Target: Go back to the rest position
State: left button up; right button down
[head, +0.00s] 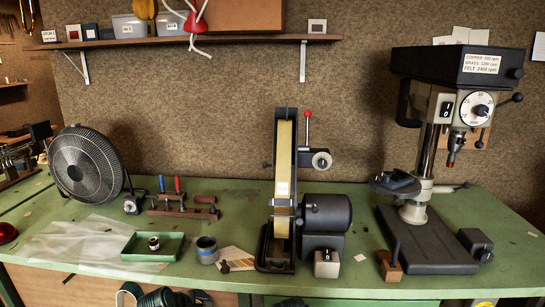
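Neither of my grippers shows in the head view, and I cannot see whether they hold anything. The green workbench (352,195) runs across the view below me. A belt grinder (283,185) with a dark motor stands at its middle. A drill press (425,150) stands at the right, on a black base plate. A green tray (133,247) with a small dark and pale spool-like part (154,243) in it lies at the front left. A grey-blue cup (207,250) stands between the tray and the grinder.
A black fan (86,165) stands at the back left beside a clamp fixture (182,207). Clear plastic sheet (70,243) lies under the tray's left side. A wall shelf (180,41) overhangs the back. Bench room is free right of the grinder motor.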

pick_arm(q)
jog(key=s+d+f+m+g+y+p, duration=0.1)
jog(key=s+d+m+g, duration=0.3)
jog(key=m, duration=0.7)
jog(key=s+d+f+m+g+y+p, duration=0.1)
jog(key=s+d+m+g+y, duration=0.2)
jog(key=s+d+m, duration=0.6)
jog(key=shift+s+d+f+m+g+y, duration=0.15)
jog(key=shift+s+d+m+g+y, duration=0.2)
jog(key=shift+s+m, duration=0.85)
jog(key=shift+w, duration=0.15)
